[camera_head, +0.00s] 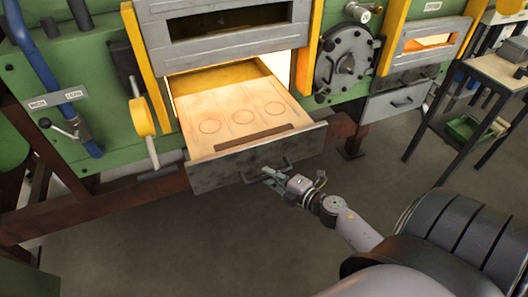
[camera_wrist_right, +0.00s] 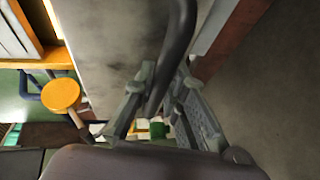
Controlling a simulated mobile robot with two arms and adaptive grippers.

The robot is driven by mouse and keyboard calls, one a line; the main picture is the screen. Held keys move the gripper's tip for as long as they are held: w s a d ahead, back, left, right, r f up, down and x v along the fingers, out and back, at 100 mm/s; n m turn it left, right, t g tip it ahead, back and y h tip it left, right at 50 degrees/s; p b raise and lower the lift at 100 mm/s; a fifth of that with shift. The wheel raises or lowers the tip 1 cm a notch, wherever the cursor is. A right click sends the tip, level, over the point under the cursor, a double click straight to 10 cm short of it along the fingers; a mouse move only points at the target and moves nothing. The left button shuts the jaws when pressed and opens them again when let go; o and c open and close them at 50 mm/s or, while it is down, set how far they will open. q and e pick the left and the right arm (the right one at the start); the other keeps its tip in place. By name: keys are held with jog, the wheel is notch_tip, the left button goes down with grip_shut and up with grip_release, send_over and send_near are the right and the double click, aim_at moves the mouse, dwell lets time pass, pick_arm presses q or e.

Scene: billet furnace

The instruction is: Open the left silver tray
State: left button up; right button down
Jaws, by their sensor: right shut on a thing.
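The left silver tray (camera_head: 220,172) is pulled out of the green furnace in the head view. Its inside is pale orange, with a row of round marks on its floor. A dark curved handle (camera_head: 284,163) is on the tray's front face. My right gripper (camera_head: 268,174) is at that front face, shut on the handle. In the right wrist view the handle (camera_wrist_right: 178,45) passes between the fingers of my gripper (camera_wrist_right: 158,100), beside the grey tray front (camera_wrist_right: 105,40). My left gripper is not in view.
A second silver tray (camera_head: 392,102) at the right is closed. A yellow round-ended lever (camera_head: 142,117) stands left of the open tray. A table (camera_head: 500,72) with a green bin (camera_head: 468,128) below stands at far right. The floor before the tray is clear.

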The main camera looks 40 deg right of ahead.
jog(key=shift+s+a, duration=0.25)
jog(key=shift+s, duration=0.75)
jog(key=shift+s+a, duration=0.25)
jog(key=shift+s, duration=0.7)
jog(key=c, duration=1.6)
grip_release()
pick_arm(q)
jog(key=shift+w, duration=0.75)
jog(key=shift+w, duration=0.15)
pick_arm(e)
jog(key=v, duration=1.2)
jog(key=shift+d, duration=0.1)
